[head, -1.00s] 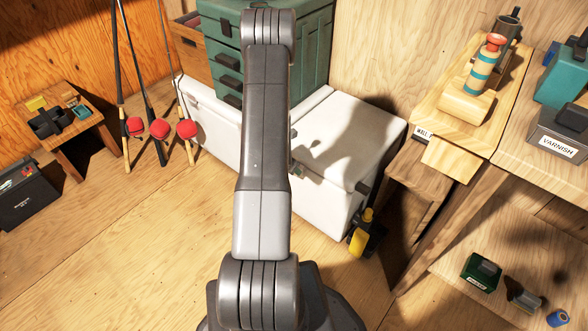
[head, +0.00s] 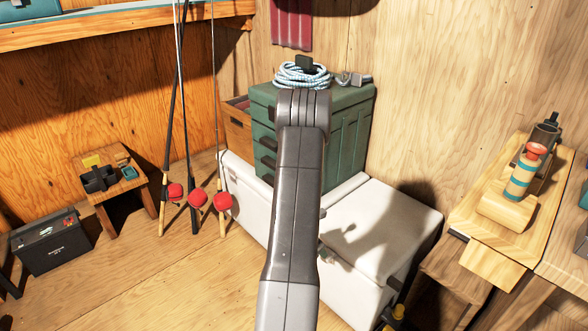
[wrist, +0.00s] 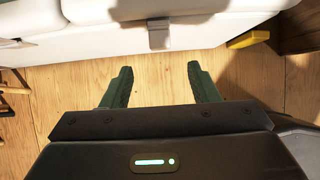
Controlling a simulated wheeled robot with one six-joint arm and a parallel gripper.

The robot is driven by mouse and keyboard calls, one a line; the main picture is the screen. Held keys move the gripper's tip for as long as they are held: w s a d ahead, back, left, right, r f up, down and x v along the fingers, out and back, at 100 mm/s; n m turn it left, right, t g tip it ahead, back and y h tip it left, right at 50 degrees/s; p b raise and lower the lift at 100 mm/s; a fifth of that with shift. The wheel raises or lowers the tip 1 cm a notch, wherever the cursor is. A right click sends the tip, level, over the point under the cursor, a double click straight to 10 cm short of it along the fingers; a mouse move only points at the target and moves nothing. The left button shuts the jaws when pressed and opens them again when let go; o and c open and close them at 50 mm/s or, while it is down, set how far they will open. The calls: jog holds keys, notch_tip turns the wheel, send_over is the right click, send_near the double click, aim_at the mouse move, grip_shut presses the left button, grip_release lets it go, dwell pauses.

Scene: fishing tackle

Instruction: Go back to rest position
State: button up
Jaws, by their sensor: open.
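My gripper (wrist: 157,88) shows in the wrist view with its two green fingers spread apart and nothing between them. It points down over the bare plank floor, in front of a white chest (wrist: 200,28) with a grey latch (wrist: 159,36). In the head view my arm rises through the middle of the picture. It hides part of the white chest (head: 385,225) and of the green drawer cabinet (head: 345,135). The gripper itself is hidden behind the arm in the head view.
Fishing rods with red reels (head: 197,200) lean left of the chest. A small stool (head: 120,192) and a black battery box (head: 50,245) stand further left. A wooden bench (head: 530,235) stands at the right. Coiled rope (head: 300,75) tops the cabinet. Floor at the lower left is clear.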

jog(key=b+x, duration=0.2)
jog(key=x, duration=1)
jog(key=shift+w+d+f, duration=0.15)
jog(key=shift+f, duration=0.3)
jog(key=shift+t+h, duration=0.3)
